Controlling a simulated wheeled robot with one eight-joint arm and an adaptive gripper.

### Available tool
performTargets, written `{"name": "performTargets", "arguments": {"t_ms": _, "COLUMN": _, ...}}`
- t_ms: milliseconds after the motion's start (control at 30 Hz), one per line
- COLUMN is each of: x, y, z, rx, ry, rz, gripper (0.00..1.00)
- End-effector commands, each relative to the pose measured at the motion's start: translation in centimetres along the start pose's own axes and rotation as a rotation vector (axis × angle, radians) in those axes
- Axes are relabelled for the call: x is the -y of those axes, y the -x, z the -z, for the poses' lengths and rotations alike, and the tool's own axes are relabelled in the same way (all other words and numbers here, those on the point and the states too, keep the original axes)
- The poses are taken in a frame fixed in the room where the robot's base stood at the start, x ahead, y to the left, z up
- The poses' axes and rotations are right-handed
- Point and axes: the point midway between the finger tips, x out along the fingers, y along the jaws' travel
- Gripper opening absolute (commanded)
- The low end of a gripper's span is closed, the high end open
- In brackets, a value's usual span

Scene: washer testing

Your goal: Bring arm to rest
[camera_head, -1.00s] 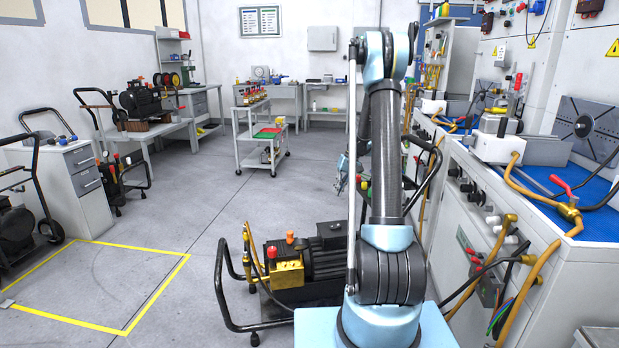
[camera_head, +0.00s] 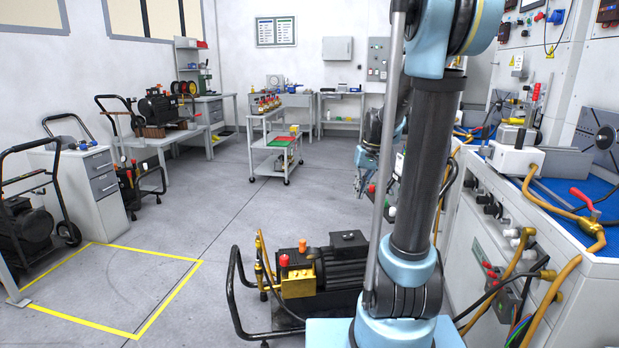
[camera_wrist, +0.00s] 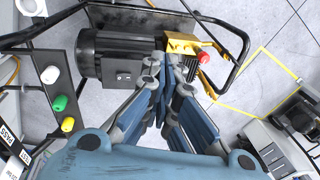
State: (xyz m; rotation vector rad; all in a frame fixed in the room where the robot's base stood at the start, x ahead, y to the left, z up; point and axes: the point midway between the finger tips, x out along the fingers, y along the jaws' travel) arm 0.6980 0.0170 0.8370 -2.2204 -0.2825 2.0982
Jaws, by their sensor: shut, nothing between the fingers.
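My light-blue and black arm (camera_head: 425,170) stands at the right of the head view, its upper joint near the top edge. The forearm hangs behind it, with my gripper (camera_head: 360,184) pointing down, partly hidden by the arm. In the wrist view, the blue fingers of my gripper (camera_wrist: 172,62) meet at their tips with nothing between them. Beyond the tips is a pump with a black motor (camera_wrist: 120,55) and a yellow head (camera_wrist: 184,44). The fingertips overlap the pump's edge in that picture; the gap cannot be judged.
The pump's black motor (camera_head: 345,262) sits in a tube frame on the floor beside my base. A white test bench (camera_head: 490,235) with hoses and knobs is close on the right. A trolley (camera_head: 275,145) stands farther back. The yellow-marked floor (camera_head: 110,285) at left is clear.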

Motion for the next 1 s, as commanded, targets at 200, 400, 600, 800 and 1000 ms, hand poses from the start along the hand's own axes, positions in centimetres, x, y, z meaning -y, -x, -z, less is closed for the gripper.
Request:
{"name": "performTargets", "arguments": {"t_ms": 200, "x": 0.6, "y": 0.9, "z": -5.4, "rx": -0.021, "ry": -0.007, "rz": -0.035, "gripper": 0.0}}
{"name": "performTargets", "arguments": {"t_ms": 400, "x": 0.8, "y": 1.0, "z": -10.0, "rx": -0.041, "ry": -0.015, "rz": -0.066, "gripper": 0.0}}
{"name": "performTargets", "arguments": {"t_ms": 600, "x": 0.8, "y": 0.4, "z": -14.6, "rx": -0.061, "ry": -0.022, "rz": -0.096, "gripper": 0.0}}
{"name": "performTargets", "arguments": {"t_ms": 800, "x": 0.6, "y": -0.8, "z": -18.8, "rx": -0.082, "ry": -0.027, "rz": -0.126, "gripper": 0.0}}
{"name": "performTargets", "arguments": {"t_ms": 1000, "x": 0.1, "y": -2.6, "z": -22.7, "rx": -0.105, "ry": -0.032, "rz": -0.155, "gripper": 0.0}}
